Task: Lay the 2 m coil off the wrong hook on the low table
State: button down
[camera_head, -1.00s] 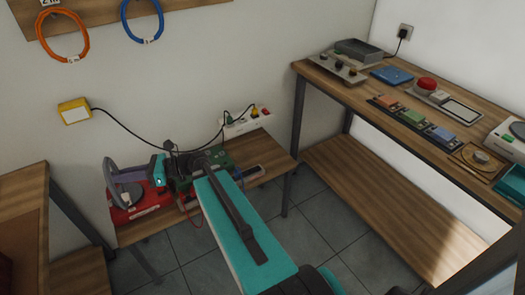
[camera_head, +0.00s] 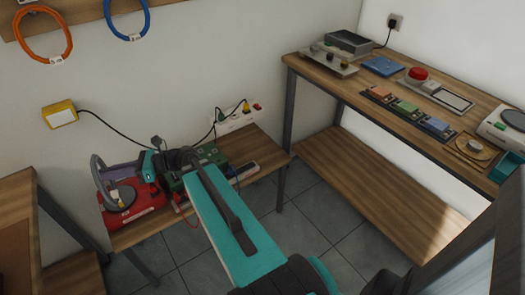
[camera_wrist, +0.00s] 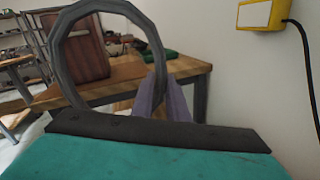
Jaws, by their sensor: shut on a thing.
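A dark grey coil (camera_head: 95,172) is held in my gripper (camera_head: 122,170). It hangs in front of or over a red case (camera_head: 152,198) on the low wooden table (camera_head: 140,230); I cannot tell whether it touches. In the wrist view the grey coil (camera_wrist: 55,55) stands upright as a ring, its right side between the lavender fingers (camera_wrist: 163,98). An orange coil (camera_head: 69,40) and a blue coil (camera_head: 108,20) hang from a wall board (camera_head: 80,10), each with a white tag. The board's hooks are mostly cut off by the frame's top.
A green device (camera_head: 208,155) and a white power strip (camera_head: 238,118) are near the low table's back. A yellow-edged wall box (camera_head: 60,115) trails a black cable. A taller workbench (camera_head: 345,82) with several devices stands right, its lower shelf (camera_head: 370,175) bare. A wooden cabinet (camera_head: 20,200) stands left.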

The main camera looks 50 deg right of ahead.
jog(key=s+d+f+m+t+h+b, duration=0.2)
jog(key=d+f+m+h, duration=0.15)
jog(key=d, duration=0.75)
jog(key=s+d+f+m+t+h+b, duration=0.2)
jog(key=d+f+t+h, duration=0.15)
jog(key=d, duration=0.65)
jog(key=s+d+f+m+t+h+b, duration=0.1)
jog(key=s+d+f+m+h+b, duration=0.2)
jog(key=d, duration=0.8)
jog(key=s+d+f+m+h+b, duration=0.1)
jog(key=s+d+f+m+h, duration=0.1)
jog(key=s+d+f+h, duration=0.2)
jog(key=s+d+f+m+g+h+b, duration=0.1)
jog(key=s+d+f+m+h+b, duration=0.1)
jog(key=s+d+f+h, duration=0.3)
jog(key=s+d+f+m+h+b, duration=0.1)
jog(key=s+d+f+m+h, duration=0.3)
jog(key=s+d, duration=0.7)
jog(key=d, duration=0.3)
jog(key=shift+d+f+b, duration=0.3)
jog(key=shift+d+b, duration=0.1)
jog(key=shift+d+f+g+b, duration=0.1)
jog(key=shift+d+g+b, duration=0.05)
jog(key=shift+g+b, duration=0.15)
